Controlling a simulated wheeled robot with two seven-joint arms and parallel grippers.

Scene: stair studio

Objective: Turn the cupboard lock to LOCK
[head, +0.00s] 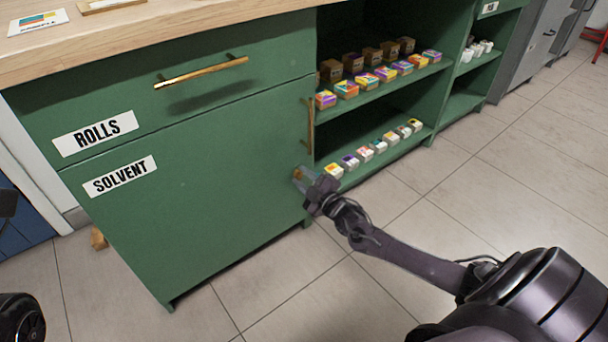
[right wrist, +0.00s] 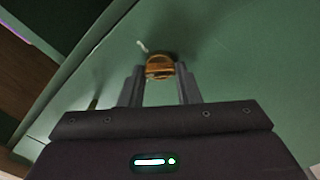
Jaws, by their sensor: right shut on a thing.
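The green cupboard door labelled SOLVENT (head: 200,210) is closed, below a drawer labelled ROLLS. A round brass-coloured lock knob (right wrist: 160,66) sits on the door face in the right wrist view. My right gripper (head: 301,176) is at the door's right edge, below the vertical brass handle (head: 310,125). In the right wrist view its two fingers (right wrist: 160,88) are on either side of the knob and shut on it. A small pale mark (right wrist: 142,46) shows on the door beside the knob. In the head view the gripper mostly hides the lock. My left gripper is not in view.
Open green shelves (head: 385,100) with several small boxes stand right of the door, close to my right gripper. The drawer's brass handle (head: 202,72) sticks out above. The tiled floor (head: 420,215) is clear in front of the shelves.

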